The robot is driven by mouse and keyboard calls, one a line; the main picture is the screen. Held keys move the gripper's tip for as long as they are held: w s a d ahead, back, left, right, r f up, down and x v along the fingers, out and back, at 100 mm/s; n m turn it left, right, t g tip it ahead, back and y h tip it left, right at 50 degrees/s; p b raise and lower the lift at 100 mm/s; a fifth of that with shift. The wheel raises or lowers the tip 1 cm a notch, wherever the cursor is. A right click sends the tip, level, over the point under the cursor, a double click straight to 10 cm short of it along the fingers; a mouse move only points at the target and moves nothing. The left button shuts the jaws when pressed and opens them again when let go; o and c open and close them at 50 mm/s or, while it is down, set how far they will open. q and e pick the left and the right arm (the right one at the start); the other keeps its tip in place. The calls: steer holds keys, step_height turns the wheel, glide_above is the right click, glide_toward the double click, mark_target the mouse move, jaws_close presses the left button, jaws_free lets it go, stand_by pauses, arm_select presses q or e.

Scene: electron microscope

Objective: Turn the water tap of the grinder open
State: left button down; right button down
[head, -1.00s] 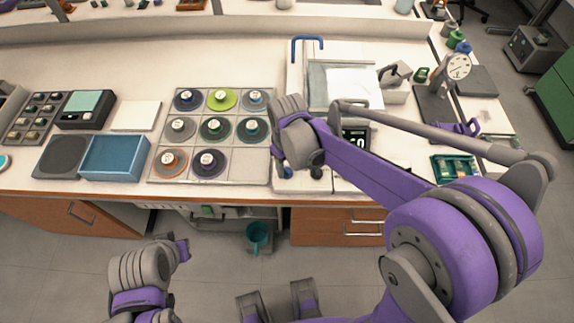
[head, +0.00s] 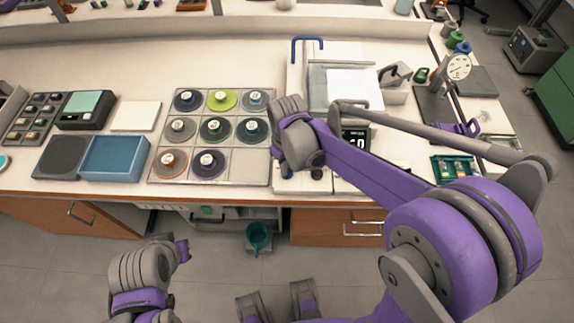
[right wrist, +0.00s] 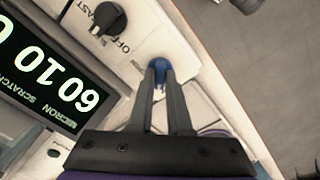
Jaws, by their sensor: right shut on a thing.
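The grinder is the white machine at the right of the bench, with a basin under a clear cover (head: 345,68) and a lit display (head: 356,138). A blue spout (head: 307,41) arches at its back left. In the right wrist view a small blue tap handle (right wrist: 158,63) stands on the white panel. My right gripper (right wrist: 160,72) is shut on this handle, its fingertips on both sides. In the head view my right wrist hides the fingertips and handle. My left arm shows at the lower left, but its gripper does not show.
A black knob (right wrist: 107,17) marked OFF and FAST sits close to the fingers, and the display (right wrist: 42,75) lies left of them. Left of the grinder is a tray of discs (head: 229,170). A blue bin (head: 113,158) stands farther left. The bench's front edge is near.

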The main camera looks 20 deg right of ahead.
steer(key=m, duration=0.8)
steer(key=shift+m+b, duration=0.3)
steer(key=shift+b, duration=0.1)
steer(key=m, duration=0.4)
steer(key=shift+m, duration=2.5)
steer(key=c, duration=0.9)
jaws_free()
steer(key=shift+o, duration=0.2)
